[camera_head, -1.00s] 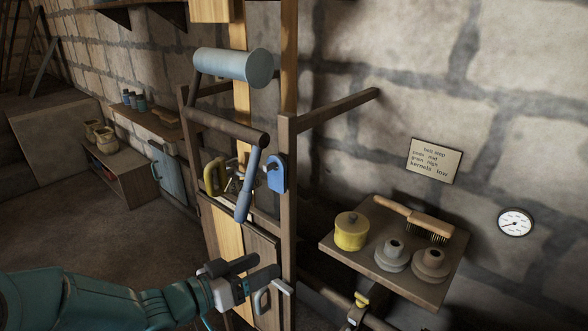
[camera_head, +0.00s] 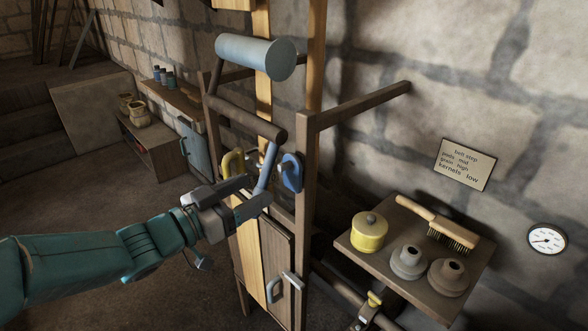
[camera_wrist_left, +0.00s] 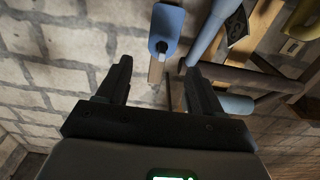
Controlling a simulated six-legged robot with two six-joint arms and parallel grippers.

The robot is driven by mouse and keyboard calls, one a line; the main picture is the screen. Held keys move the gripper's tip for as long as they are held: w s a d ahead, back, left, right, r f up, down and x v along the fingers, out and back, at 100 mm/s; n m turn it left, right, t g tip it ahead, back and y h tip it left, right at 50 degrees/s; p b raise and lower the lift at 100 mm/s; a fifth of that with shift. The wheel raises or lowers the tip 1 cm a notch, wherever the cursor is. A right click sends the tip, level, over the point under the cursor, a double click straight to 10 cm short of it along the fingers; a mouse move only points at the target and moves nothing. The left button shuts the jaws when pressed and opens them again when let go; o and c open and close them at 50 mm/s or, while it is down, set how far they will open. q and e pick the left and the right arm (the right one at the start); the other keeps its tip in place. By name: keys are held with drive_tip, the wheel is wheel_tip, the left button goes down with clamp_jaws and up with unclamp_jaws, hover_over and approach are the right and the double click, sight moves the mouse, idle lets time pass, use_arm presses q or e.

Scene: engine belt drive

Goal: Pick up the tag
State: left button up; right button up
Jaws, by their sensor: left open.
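A blue tag-like piece (camera_head: 291,172) with a rounded end hangs on the dark wooden post of the frame. In the left wrist view it (camera_wrist_left: 166,27) is ahead of the fingers, with a pale strip below it. My left gripper (camera_head: 252,196) is open, to the left of the blue piece and apart from it. In the left wrist view its two dark fingers (camera_wrist_left: 157,80) are spread with nothing between them. A small dark plate with a pale mark (camera_wrist_left: 237,25) also shows there; I cannot tell whether it is a tag. My right gripper is out of view.
A blue-grey lever (camera_head: 267,167) is close to the left fingers. A yellow loop (camera_head: 232,163) is behind them. A wooden shelf (camera_head: 366,259) at right holds a yellow pot, a brush and two grey pieces. A wooden roller (camera_head: 245,117) is above.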

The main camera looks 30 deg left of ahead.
sight(290, 170)
use_arm(q)
drive_tip(key=p+x, duration=0.3)
drive_tip(key=x, duration=1)
drive_tip(key=shift+w+a+f, duration=0.15)
drive_tip(key=shift+w, duration=0.1)
drive_tip(key=shift+w+f, duration=0.1)
drive_tip(key=shift+w, duration=0.1)
drive_tip(key=c, duration=0.7)
